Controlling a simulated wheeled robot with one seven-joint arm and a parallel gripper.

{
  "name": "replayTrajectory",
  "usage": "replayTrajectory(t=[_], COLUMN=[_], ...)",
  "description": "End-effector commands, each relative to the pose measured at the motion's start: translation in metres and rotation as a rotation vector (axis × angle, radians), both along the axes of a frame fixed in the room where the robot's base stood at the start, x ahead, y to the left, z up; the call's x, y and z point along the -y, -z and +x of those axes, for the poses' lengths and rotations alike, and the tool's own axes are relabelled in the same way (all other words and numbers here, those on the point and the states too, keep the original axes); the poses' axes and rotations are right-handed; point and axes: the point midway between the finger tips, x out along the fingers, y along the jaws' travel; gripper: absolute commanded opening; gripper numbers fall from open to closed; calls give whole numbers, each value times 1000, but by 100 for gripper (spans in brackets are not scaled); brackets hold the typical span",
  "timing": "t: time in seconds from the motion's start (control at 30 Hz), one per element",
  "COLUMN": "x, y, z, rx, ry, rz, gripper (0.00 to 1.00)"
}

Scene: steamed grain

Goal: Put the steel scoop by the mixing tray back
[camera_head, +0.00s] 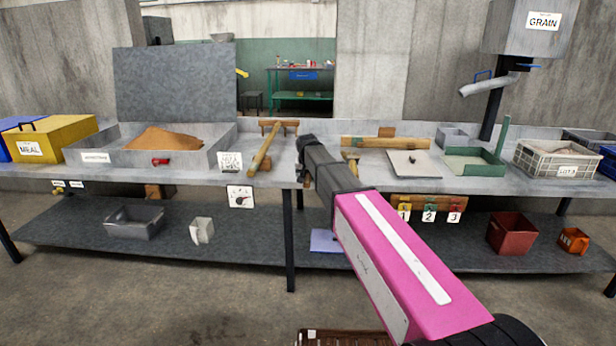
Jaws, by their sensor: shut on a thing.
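The mixing tray (222,141) is a wide grey tray at the left of the bench, holding a heap of orange-brown meal. A small red object (160,161) shows at its front; I cannot tell what it is. My gripper (304,166) is dark and reaches over the front edge of the bench, right of the tray and apart from it. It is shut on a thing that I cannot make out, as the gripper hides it. I cannot pick out the steel scoop for certain anywhere.
A yellow MEAL box (68,138) stands at the far left. A slanting wooden bar (264,150) lies just left of my gripper; a white board (408,168), green tray (470,167) and pale crate (553,170) lie right. Below is a shelf (85,233) with bins.

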Motion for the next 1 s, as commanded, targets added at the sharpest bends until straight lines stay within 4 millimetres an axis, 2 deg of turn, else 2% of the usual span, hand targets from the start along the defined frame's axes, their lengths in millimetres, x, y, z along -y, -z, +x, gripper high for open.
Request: replayTrajectory(t=[0.37,0.4,0.47,0.77,0.87,1.0], x=[0,0,0,0,0,0], y=[7,6,6,5,-1,-20], z=[0,0,0,-1,-3,-12], rx=[0,1,1,0,1,2], ry=[0,0,0,0,0,0], rz=[0,0,0,0,0,1], gripper=[0,43,60,60,60,60])
